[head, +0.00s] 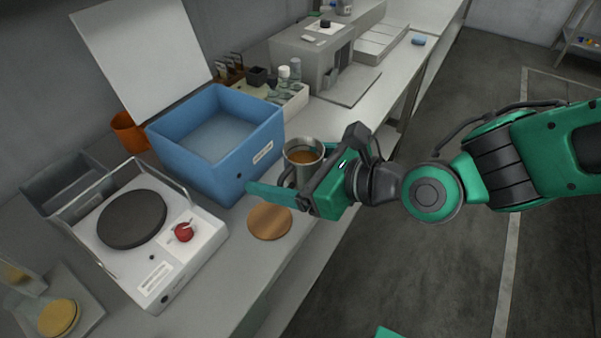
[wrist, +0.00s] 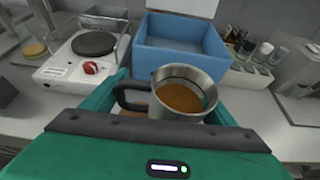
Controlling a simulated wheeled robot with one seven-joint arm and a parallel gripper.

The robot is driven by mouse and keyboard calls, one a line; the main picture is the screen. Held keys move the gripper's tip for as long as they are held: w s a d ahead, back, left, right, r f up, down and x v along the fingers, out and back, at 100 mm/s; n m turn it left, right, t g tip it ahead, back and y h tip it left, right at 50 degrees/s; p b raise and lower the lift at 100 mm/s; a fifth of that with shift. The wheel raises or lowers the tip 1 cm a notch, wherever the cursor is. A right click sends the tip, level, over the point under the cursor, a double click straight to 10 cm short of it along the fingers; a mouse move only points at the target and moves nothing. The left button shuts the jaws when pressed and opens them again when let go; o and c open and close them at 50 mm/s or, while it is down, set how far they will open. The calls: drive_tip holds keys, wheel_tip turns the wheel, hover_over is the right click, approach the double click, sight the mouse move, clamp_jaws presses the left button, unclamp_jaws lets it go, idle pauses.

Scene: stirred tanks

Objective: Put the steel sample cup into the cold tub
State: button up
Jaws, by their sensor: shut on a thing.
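The steel sample cup (head: 304,156) is upright and holds a brown liquid; it also shows in the wrist view (wrist: 186,98) with a dark handle on its left. My gripper (head: 288,190) is shut on the cup near the front edge of the bench. The cold tub (head: 223,147) is an open blue box with a label on its front. It stands just behind and to the left of the cup, and shows behind the cup in the wrist view (wrist: 180,52). Its pale blue inside looks empty of other objects. The cup is outside the tub.
A round wooden coaster (head: 269,220) lies on the bench before the tub. A hot plate (head: 150,235) with a red knob stands left. A white lid-like panel (head: 150,52) stands upright behind the tub. A bottle rack (head: 286,98) and orange pot (head: 128,130) are close by.

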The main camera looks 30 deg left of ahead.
drive_tip(key=shift+a, duration=0.1)
idle(0.3)
drive_tip(key=w+a+f, duration=0.1)
drive_tip(key=w+f, duration=0.1)
drive_tip(key=w, duration=0.1)
drive_tip(key=w+a+f, duration=0.1)
drive_tip(key=w+f, duration=0.1)
drive_tip(key=w, duration=0.2)
drive_tip(key=w+a+f, duration=0.1)
drive_tip(key=w+f, duration=0.2)
drive_tip(key=w, duration=0.1)
drive_tip(key=shift+a, duration=0.25)
drive_tip(key=shift+f, duration=2)
drive_tip(key=shift+f, duration=0.1)
drive_tip(key=o, duration=1.1)
drive_tip(key=shift+o, duration=0.2)
